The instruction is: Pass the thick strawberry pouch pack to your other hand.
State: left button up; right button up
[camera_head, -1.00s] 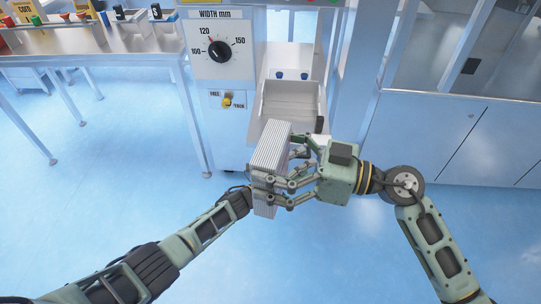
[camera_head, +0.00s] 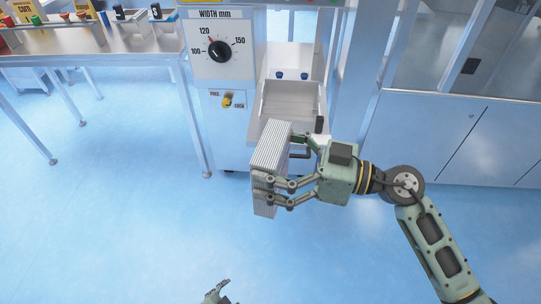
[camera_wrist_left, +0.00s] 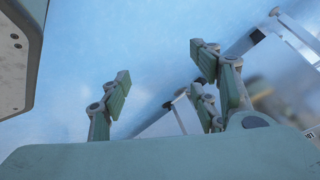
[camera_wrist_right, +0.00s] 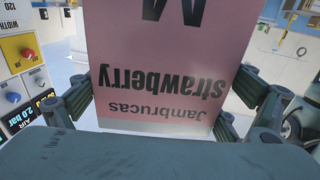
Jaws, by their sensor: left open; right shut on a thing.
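The strawberry pouch pack (camera_head: 271,146) is a thick stack with pale ribbed edges, held upright in the air in the head view. In the right wrist view its pink face (camera_wrist_right: 165,50) reads "strawberry" and "Jambrucas", upside down. My right gripper (camera_head: 280,168) is shut on it, with fingers along both sides. My left gripper (camera_head: 218,292) is low at the bottom edge of the head view, apart from the pack. In the left wrist view its fingers (camera_wrist_left: 165,92) are spread with nothing between them.
A machine with a width dial (camera_head: 219,50) and a yellow knob (camera_head: 227,101) stands beyond the pack. A metal chute (camera_head: 289,101) is beside it. A steel table (camera_head: 110,45) is at left, white cabinets (camera_head: 440,135) at right. The blue floor (camera_head: 120,210) is open.

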pick_arm(q)
jog(key=s+a+f+n+g, duration=0.2)
jog(key=s, duration=0.6)
jog(key=s+a+f+n+g+y, duration=0.1)
jog(key=s+a+f+n+g, duration=0.1)
jog(key=s, duration=0.7)
jog(key=s+a+f+n+g+y, duration=0.1)
jog(key=s+a+f+n, duration=0.1)
jog(key=s, duration=0.6)
jog(key=shift+s+n+g, duration=0.25)
jog(key=shift+n+g, duration=0.15)
jog(key=shift+n, duration=0.2)
jog(key=shift+w, duration=0.1)
